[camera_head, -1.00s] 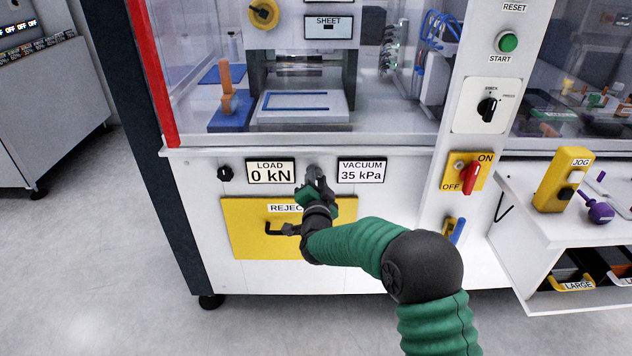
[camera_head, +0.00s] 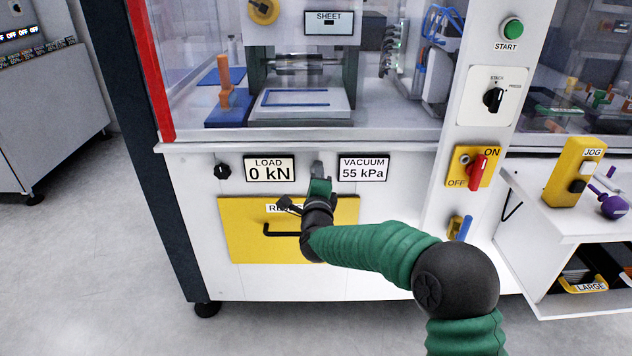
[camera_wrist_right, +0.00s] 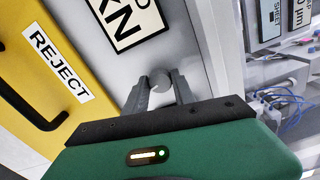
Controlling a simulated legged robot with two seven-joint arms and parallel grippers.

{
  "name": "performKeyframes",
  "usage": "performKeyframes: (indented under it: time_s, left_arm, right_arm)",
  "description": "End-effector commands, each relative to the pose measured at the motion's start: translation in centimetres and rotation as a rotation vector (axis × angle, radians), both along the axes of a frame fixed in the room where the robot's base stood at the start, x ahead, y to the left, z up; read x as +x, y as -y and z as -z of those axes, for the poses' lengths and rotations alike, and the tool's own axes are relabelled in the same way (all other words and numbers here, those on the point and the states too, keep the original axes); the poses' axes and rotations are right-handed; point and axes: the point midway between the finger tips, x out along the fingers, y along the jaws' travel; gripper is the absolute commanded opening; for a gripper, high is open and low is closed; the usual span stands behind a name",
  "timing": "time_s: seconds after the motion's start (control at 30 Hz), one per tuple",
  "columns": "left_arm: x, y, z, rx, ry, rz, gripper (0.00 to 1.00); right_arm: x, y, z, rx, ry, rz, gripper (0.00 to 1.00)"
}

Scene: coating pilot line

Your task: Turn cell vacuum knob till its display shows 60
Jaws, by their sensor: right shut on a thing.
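The vacuum display (camera_head: 363,168) on the white front panel reads 55 kPa. My right gripper (camera_head: 318,172) is at the panel just left of that display, where it mostly hides the vacuum knob. In the right wrist view the gripper's fingers (camera_wrist_right: 163,90) are on both sides of the round grey knob (camera_wrist_right: 159,82) and shut on it. The wrist is rolled, so the panel appears tilted in that view. My left gripper is not in view.
The load display (camera_head: 270,169) reads 0 kN, with a black knob (camera_head: 222,171) to its left. The yellow reject drawer (camera_head: 243,243) with a black handle is below my right gripper. The yellow on/off switch plate (camera_head: 472,167) is to the right.

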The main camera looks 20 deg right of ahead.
Motion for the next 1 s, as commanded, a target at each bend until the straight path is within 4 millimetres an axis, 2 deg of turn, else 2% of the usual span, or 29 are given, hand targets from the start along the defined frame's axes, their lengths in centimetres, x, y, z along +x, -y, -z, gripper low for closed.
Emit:
performKeyframes:
  time_s: [0.03,0.4,0.97,1.0]
  left_arm:
    - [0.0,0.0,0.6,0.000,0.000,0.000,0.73]
    - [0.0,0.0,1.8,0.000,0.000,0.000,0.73]
    - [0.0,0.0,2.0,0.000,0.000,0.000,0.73]
    - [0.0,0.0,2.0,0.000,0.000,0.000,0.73]
  right_arm:
    - [-0.1,0.1,1.0,0.036,-0.004,0.001,0.00]
    - [-0.1,0.1,1.0,0.211,0.044,0.002,0.00]
    - [-0.1,0.1,1.0,0.245,0.052,0.003,0.00]
    - [-0.1,0.1,1.0,0.245,0.052,0.003,0.32]
